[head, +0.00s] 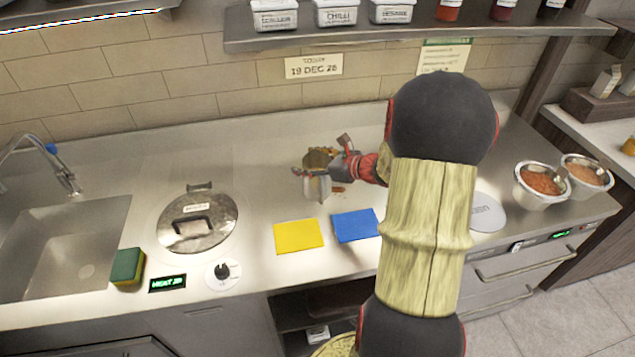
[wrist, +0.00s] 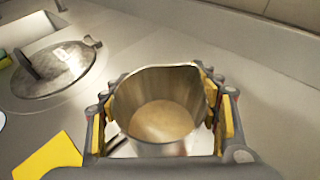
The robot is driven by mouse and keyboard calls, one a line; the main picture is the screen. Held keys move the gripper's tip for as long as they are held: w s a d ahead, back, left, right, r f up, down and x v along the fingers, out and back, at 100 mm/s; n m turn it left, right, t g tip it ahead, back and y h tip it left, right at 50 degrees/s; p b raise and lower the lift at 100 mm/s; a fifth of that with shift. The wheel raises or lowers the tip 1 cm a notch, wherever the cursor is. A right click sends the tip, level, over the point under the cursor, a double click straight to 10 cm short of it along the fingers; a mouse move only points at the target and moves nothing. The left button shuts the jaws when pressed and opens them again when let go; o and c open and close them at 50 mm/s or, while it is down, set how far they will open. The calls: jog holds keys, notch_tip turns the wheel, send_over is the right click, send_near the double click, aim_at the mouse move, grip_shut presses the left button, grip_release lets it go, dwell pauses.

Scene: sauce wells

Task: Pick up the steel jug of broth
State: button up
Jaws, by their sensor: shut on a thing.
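The steel jug (head: 317,185) is on or just above the steel counter, behind the yellow and blue cloths; I cannot tell whether its base touches. In the wrist view the jug (wrist: 160,95) is open at the top and holds tan-brown broth (wrist: 161,121). My gripper (head: 319,172) reaches it from the right. In the wrist view my gripper (wrist: 162,110) has one finger on each side of the jug, with the yellow pads against its wall. The jug looks upright. Its lower part is mostly hidden in the wrist view.
A lidded well (head: 198,222) lies to the left, beside a sink (head: 70,245) and a sponge (head: 127,267). A yellow cloth (head: 298,236) and a blue cloth (head: 355,225) lie in front. Bowls of red-brown food (head: 541,184) stand at right. A shelf (head: 420,36) hangs above.

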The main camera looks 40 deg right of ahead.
grip_shut()
jog(key=shift+r, duration=0.15)
dwell(0.4)
